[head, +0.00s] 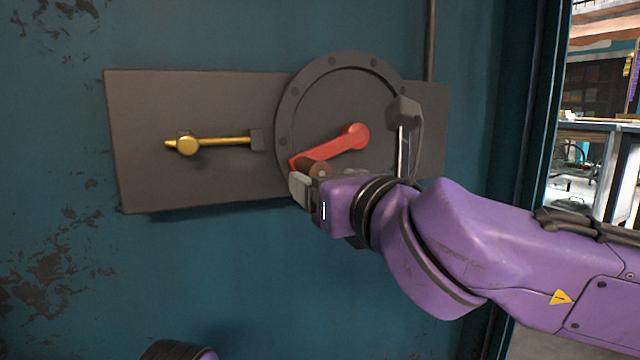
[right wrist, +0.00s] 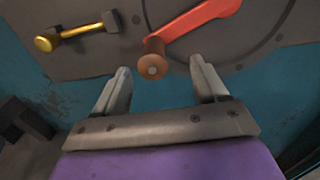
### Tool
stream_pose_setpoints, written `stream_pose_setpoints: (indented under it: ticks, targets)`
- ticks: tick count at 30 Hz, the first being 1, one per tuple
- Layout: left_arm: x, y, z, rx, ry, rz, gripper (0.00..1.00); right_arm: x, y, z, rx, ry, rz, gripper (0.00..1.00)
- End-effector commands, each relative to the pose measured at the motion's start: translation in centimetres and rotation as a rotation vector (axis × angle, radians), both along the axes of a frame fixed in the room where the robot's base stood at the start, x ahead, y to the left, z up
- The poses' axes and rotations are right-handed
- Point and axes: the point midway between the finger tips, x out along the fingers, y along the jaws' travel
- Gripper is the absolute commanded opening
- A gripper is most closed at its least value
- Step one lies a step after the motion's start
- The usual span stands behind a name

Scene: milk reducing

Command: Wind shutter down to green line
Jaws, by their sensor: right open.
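A red crank (head: 335,146) sits on a round grey plate (head: 340,70) fixed to the wall panel. Its arm slopes from the hub at upper right down to a brown knob (head: 318,168) at lower left. My right gripper (head: 308,180) is at the knob, partly hiding it in the head view. In the right wrist view the crank (right wrist: 200,18) and knob (right wrist: 152,62) show, with the knob between the open fingers of my right gripper (right wrist: 160,88), apart from both. The shutter and green line are not seen. My left gripper is not in view.
A brass lever (head: 215,142) lies level in a bracket on the grey panel (head: 140,110), left of the crank. A vertical pipe (head: 430,40) runs up the teal wall. At right, an opening shows a bench (head: 600,127).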

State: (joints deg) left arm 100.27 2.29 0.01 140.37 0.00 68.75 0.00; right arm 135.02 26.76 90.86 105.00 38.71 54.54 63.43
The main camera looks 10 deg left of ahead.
Motion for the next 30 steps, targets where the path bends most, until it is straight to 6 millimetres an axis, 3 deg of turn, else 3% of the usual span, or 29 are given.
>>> stream_pose_setpoints:
  ticks: [16, 26, 30]
  targets:
    - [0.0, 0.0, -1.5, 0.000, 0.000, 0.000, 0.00, -6.1, -4.4, 0.0, 0.000, -0.003, 0.000, 0.72]
    - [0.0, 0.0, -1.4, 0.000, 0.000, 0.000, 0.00, -6.4, -4.6, 0.0, -0.006, -0.005, 0.000, 0.72]
    - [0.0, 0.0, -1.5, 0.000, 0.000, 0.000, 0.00, -6.0, -4.8, -0.4, -0.199, -0.167, -0.028, 0.72]
